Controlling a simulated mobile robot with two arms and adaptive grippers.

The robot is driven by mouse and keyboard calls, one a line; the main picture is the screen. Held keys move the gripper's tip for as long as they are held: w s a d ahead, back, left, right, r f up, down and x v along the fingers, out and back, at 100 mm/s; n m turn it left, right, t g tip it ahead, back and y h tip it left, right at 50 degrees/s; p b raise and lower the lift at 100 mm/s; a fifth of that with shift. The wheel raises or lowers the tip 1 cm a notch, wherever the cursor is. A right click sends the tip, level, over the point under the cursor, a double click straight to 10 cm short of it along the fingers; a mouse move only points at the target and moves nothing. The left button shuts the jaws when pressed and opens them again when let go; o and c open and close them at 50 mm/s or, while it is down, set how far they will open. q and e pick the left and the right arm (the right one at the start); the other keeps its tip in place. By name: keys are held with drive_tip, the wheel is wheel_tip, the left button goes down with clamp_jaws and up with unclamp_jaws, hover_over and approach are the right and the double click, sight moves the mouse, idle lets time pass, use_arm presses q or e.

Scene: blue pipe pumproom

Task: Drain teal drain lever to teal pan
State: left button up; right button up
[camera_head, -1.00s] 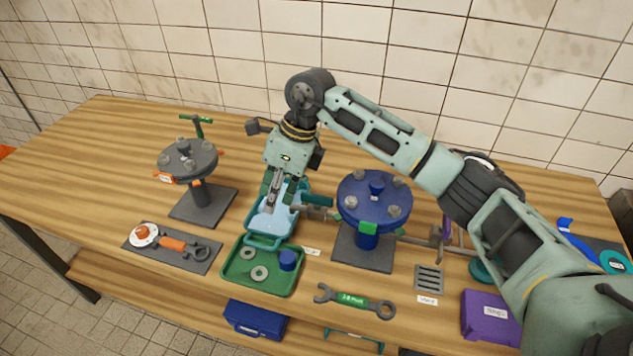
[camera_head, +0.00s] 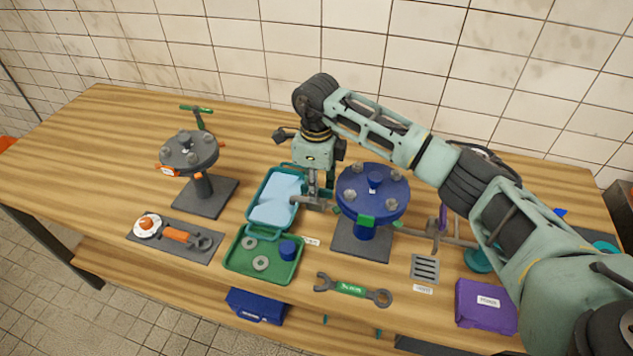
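The teal pan (camera_head: 256,199) lies on the table left of the blue flanged fitting (camera_head: 373,192), with a pale blue surface inside. My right gripper (camera_head: 314,197) points down between the pan's right side and the fitting, beside a short grey pipe end. A dark teal-green piece (camera_head: 331,178) stands upright just right of the gripper. It may be the teal drain lever, but the gripper partly hides this spot. I cannot tell whether the fingers are open or touch anything. My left gripper is not in view.
A green tray (camera_head: 232,262) with washers and a blue cup sits in front of the pan. A grey flanged stand (camera_head: 190,150) is at left. A wrench (camera_head: 352,289), a drain grate (camera_head: 425,268) and a purple box (camera_head: 486,304) lie toward the front right.

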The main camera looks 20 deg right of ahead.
clamp_jaws()
idle(0.3)
drive_tip(key=m+b, duration=0.2)
drive_tip(key=m, duration=0.2)
drive_tip(key=shift+w+f+b, duration=0.1)
drive_tip(key=shift+b, duration=0.25)
drive_tip(key=m+b, duration=0.2)
drive_tip(key=m, duration=0.2)
drive_tip(key=shift+m, duration=0.3)
drive_tip(key=m+b, duration=0.2)
drive_tip(key=m, duration=0.3)
drive_tip(key=m+b, duration=0.1)
drive_tip(key=m, duration=0.3)
drive_tip(key=shift+r+m, duration=0.2)
drive_tip(key=shift+m, duration=0.2)
